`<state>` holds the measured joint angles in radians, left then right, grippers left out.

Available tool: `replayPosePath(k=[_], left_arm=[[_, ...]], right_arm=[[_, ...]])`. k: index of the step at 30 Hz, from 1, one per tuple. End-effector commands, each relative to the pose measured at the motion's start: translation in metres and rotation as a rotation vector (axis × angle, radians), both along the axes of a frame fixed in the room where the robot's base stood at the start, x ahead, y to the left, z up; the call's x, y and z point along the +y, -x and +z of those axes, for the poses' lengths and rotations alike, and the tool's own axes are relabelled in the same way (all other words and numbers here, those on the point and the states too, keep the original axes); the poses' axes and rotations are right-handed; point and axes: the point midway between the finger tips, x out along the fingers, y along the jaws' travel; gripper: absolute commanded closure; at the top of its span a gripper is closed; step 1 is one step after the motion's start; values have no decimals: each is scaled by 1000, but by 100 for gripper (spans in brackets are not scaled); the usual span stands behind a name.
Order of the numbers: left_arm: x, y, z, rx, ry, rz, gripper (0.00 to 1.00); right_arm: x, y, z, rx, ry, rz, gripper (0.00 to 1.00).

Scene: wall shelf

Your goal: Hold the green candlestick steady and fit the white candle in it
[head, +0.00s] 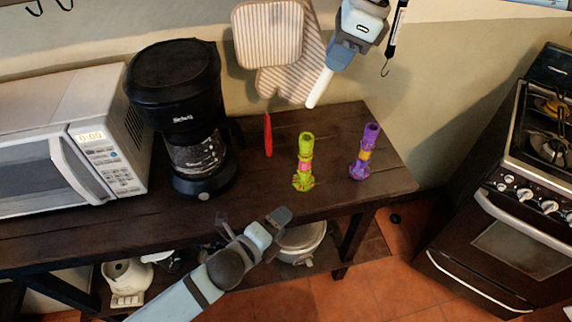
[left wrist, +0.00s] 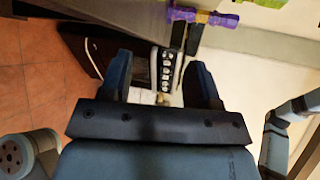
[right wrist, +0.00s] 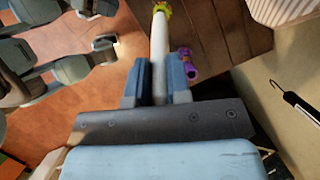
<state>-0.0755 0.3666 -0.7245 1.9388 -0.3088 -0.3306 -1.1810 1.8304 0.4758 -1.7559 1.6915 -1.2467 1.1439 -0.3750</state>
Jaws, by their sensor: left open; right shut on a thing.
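The green candlestick (head: 305,163), with pink and yellow parts, stands upright on the dark wooden shelf (head: 240,200). Its top shows beyond the candle in the right wrist view (right wrist: 162,8), and a bit of green (left wrist: 262,3) shows at the top edge of the left wrist view. My right gripper (head: 336,66) is shut on the white candle (head: 318,89), which slants down and left, above and apart from the candlestick. The candle is also between the fingers in the right wrist view (right wrist: 159,58). My left gripper (head: 252,218) is open and empty, at the shelf's front edge, below and left of the candlestick.
A purple candlestick (head: 365,152) stands right of the green one. A thin red object (head: 268,134) is at the back. A coffee maker (head: 180,115) and microwave (head: 70,140) fill the left. Oven mitts (head: 268,35) hang behind. A stove (head: 510,190) stands right.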

Motion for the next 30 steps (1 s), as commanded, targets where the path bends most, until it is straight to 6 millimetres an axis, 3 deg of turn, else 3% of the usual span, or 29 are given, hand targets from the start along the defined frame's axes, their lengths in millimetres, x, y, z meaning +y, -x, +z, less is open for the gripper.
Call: replayPosePath(k=[3,9,18,23,30], left_arm=[[-10,-25,23,-271,-288,-101,44],[-12,-63,62,-663,-706,-159,44],[-9,-89,92,-955,-1024,-165,44],[-9,-90,84,-973,-1047,-164,44],[-9,-89,40,-966,-1043,-164,44]], right_arm=[[0,0,0,0,0,0,100],[0,0,0,0,0,0,100],[0,0,0,0,0,0,100],[0,0,0,0,0,0,100],[0,0,0,0,0,0,100]])
